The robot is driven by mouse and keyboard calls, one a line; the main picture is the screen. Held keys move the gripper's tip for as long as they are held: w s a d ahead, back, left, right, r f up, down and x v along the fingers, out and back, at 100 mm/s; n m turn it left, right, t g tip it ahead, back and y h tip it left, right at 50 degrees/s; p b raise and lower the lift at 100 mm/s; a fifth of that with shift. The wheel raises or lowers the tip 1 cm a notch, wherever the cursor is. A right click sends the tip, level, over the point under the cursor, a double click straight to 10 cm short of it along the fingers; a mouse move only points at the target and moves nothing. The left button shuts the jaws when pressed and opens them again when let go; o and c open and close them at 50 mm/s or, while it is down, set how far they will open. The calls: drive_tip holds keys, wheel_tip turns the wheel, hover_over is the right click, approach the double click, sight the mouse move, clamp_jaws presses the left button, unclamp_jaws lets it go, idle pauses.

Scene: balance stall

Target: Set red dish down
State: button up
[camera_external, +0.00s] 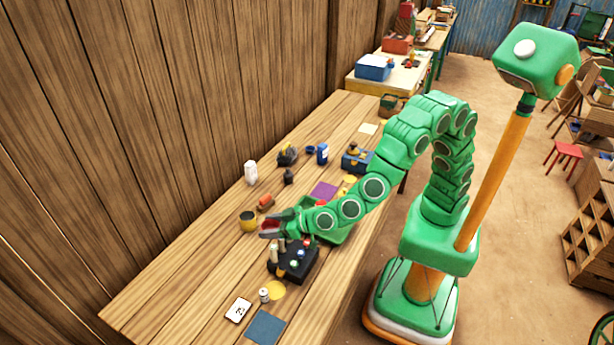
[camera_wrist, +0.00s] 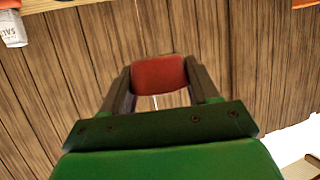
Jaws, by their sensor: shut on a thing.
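The red dish (camera_wrist: 159,75) is between the two dark fingers of my gripper (camera_wrist: 160,82) in the wrist view, and the fingers are shut on its sides. In the external view my gripper (camera_external: 268,229) is held above the wooden table (camera_external: 180,290), with a bit of the red dish (camera_external: 270,224) showing at its jaws. I cannot tell the exact height of the dish above the table.
A green tray (camera_external: 338,237) lies partly under my arm. A white card (camera_external: 238,310), a small can (camera_external: 264,295), a yellow disc (camera_external: 277,290) and a blue square (camera_external: 265,328) are near the front. A purple square (camera_external: 323,190) lies farther back. The table's left front is bare.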

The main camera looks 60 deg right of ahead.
drive_tip(key=n+y, duration=0.1)
drive_tip(key=y, duration=0.1)
hover_over(304, 318)
wheel_tip(304, 318, down, 12)
drive_tip(key=shift+f+h, duration=0.2)
drive_tip(key=shift+h, duration=0.1)
drive_tip(key=shift+f, duration=0.1)
drive_tip(key=shift+f, duration=4.7)
drive_tip(key=shift+f, duration=0.25)
drive_tip(key=o, duration=1)
drive_tip(key=shift+o, duration=0.2)
